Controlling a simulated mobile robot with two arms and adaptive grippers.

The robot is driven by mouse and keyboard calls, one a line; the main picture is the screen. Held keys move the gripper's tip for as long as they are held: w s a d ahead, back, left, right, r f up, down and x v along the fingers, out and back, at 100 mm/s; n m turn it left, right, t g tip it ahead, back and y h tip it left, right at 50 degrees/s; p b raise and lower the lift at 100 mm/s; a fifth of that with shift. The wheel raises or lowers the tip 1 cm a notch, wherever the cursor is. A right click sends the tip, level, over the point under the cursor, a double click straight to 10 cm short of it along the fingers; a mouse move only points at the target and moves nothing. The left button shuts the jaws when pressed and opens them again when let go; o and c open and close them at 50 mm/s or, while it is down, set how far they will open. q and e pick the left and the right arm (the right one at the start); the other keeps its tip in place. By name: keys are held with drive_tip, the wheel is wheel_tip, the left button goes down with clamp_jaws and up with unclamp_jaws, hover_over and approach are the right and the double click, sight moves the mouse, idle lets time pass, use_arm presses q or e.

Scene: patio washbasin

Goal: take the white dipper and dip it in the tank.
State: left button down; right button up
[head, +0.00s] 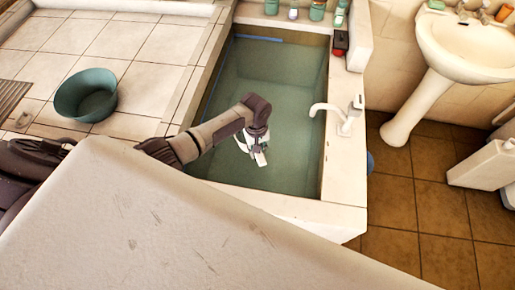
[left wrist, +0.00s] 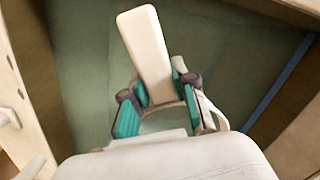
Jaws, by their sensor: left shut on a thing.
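The tank (head: 297,72) is a rectangular, tiled-rim basin filled with greenish water. My left gripper (head: 255,143) hangs over the middle of the tank. In the left wrist view my left gripper (left wrist: 158,108) has its green-padded fingers shut on the white dipper (left wrist: 148,50). The dipper's pale flat handle sticks out beyond the fingers, and part of its rim shows at their right. In the head view the white dipper (head: 261,158) shows only in part below the gripper; I cannot tell whether it touches the water. My right gripper is not in view.
A teal bowl (head: 86,96) stands on the tiled ledge at left. A white tap (head: 338,114) rises from the tank's right rim. Bottles and cups (head: 317,10) line the far rim. A washbasin (head: 470,45) stands at right. A pale slab (head: 150,235) fills the foreground.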

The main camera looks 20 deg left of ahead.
use_arm(q)
wheel_tip(320, 180, up, 7)
drive_tip(key=p, duration=0.6)
drive_tip(key=shift+f+p, duration=0.15)
drive_tip(key=shift+p, duration=0.15)
wheel_tip(320, 180, up, 2)
drive_tip(key=shift+r+t+y+p, duration=0.25)
drive_tip(key=shift+t+y+p, duration=0.05)
drive_tip(key=shift+p, duration=0.3)
drive_tip(key=shift+w+r, duration=0.1)
drive_tip(key=shift+r, duration=2.55)
